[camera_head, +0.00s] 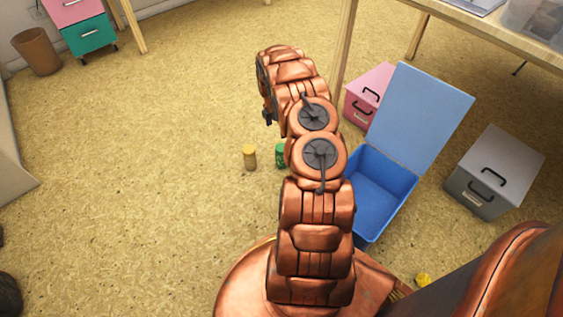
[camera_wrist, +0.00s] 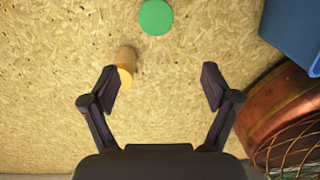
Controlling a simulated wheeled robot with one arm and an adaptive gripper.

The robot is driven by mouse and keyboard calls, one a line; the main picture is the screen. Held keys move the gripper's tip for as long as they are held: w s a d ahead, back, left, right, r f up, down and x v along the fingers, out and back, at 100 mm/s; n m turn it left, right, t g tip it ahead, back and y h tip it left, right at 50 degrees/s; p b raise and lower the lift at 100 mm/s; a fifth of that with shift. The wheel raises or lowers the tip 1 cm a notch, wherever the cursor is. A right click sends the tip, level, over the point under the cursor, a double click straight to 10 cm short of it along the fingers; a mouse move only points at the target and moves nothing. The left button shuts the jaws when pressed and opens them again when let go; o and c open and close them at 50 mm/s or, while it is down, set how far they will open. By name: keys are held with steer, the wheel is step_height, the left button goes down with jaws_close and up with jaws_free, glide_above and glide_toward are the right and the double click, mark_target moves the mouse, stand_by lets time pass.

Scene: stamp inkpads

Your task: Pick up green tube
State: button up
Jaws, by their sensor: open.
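A green tube (camera_head: 281,154) stands upright on the floor, partly hidden behind my arm in the head view. In the wrist view its round green top (camera_wrist: 156,17) shows near the top edge, ahead of the fingers and between their lines. My gripper (camera_wrist: 167,88) is open and empty, pointing down over the floor. In the head view only a dark part of it (camera_head: 268,116) shows below the arm's end.
An open blue box (camera_head: 371,205) stands right of my arm, its lid up. Behind are a pink box (camera_head: 365,100) and a grey box (camera_head: 492,176). Another small yellow object (camera_head: 423,280) lies near my base. The floor (camera_head: 150,180) to the left is clear.

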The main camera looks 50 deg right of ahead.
mark_target(281, 148)
steer(key=f+b, duration=0.1)
steer(key=f, duration=0.3)
steer(key=d+f+n+b, duration=0.1)
steer(key=f, duration=0.2)
steer(key=d+f+n+b, duration=0.1)
steer(key=f, duration=0.3)
steer(key=shift+s+d+f+t, duration=0.1)
steer(key=shift+s+f+t, duration=0.05)
steer(key=shift+f+t, duration=0.2)
step_height(281, 148, down, 2)
steer(key=shift+f+b, duration=0.25)
steer(key=shift+b, duration=0.3)
steer(key=shift+s+d+f+b, duration=0.1)
steer(key=shift+f+b, duration=0.7)
steer(key=shift+f, duration=0.5)
steer(key=shift+d+f+b, duration=0.1)
steer(key=shift+f+b, duration=0.65)
steer(key=shift+f, duration=0.55)
steer(key=shift+c, duration=0.3)
steer(key=c, duration=1.2)
